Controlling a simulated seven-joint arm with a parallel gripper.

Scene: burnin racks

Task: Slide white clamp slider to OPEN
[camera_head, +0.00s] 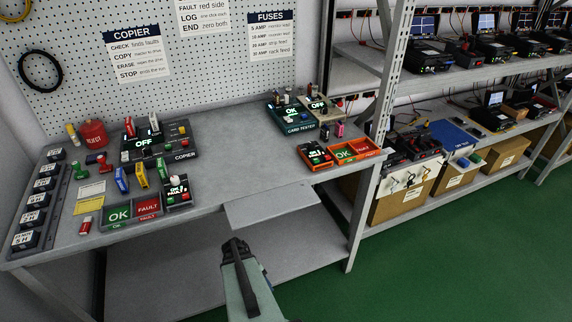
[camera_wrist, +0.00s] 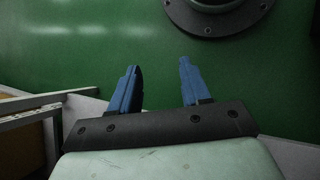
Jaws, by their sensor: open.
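My gripper (camera_wrist: 158,72) shows in the wrist view with its two blue fingers apart and nothing between them. Green floor lies beyond the fingers. In the head view my arm shows at the bottom centre, in front of the bench (camera_head: 240,145) and apart from the devices on it. I cannot make out a white clamp slider or an OPEN mark in either view. The candidate devices are small: the copier (camera_head: 180,155), the card tester (camera_head: 291,118) and a small black unit with lit labels (camera_head: 178,190). Their sliders are too small to tell apart.
An OK/FAULT tray (camera_head: 133,222) and a red reject cup (camera_head: 93,134) stand on the bench's left half. An orange-edged tray (camera_head: 378,150) stands at its right. A grey ledge (camera_head: 270,206) juts from the front edge. The bench's middle is clear. Shelves stand to the right.

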